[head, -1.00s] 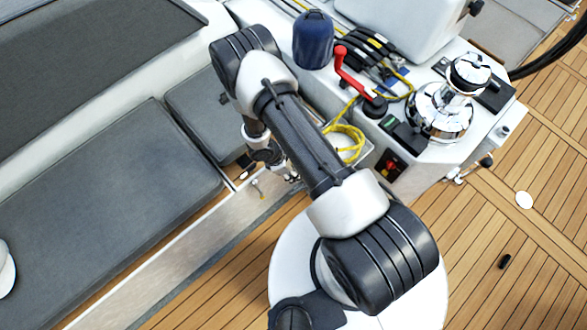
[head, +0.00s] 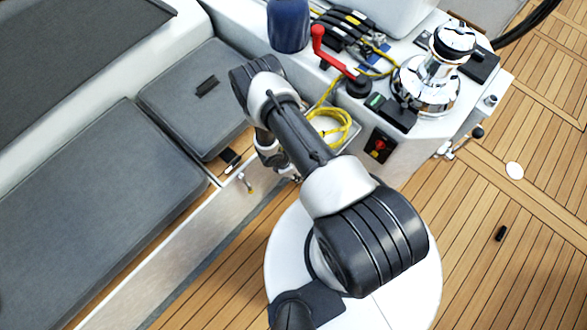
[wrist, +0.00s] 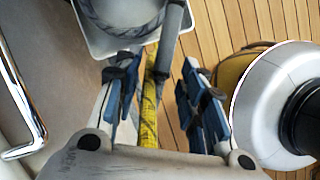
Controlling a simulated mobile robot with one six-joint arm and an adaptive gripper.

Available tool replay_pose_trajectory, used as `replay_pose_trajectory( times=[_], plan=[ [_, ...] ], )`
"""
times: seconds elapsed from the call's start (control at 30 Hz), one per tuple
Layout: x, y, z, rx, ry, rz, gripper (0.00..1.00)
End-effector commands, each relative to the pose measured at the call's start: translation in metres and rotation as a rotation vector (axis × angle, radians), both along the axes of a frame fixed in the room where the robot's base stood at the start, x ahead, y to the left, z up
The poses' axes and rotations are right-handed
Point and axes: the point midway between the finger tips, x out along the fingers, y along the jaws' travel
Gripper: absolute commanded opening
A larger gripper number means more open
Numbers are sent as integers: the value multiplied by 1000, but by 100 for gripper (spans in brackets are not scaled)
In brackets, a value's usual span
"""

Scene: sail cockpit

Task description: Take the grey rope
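In the wrist view a thick grey rope (wrist: 171,38) hangs down over the edge of a white tray (wrist: 95,42) at the top, with more grey coil inside it. My gripper (wrist: 160,88) is open, its two blue-padded fingers wide apart. The hanging grey end reaches toward the gap between the fingertips; I cannot tell whether it is between them in depth. A yellow rope (wrist: 150,100) shows in the gap. In the head view my arm hides most of my gripper, and I cannot make out the grey rope there.
In the head view a yellow rope coil (head: 334,124) lies beside a red-handled lever (head: 322,45) and a chrome winch (head: 428,85). Grey cushions (head: 95,195) lie left. In the wrist view a chrome rail (wrist: 28,125) is left and a large round silver part (wrist: 270,95) right.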

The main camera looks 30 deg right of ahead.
Motion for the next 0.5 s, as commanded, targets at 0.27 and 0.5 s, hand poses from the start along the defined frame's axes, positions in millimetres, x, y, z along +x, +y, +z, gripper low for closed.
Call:
replay_pose_trajectory(
  times=[0.27,0.5],
  plan=[
    [-1,-4,-9,0,0,-1,38],
    [-1,-4,-9,0,0,0,32]
  ],
)
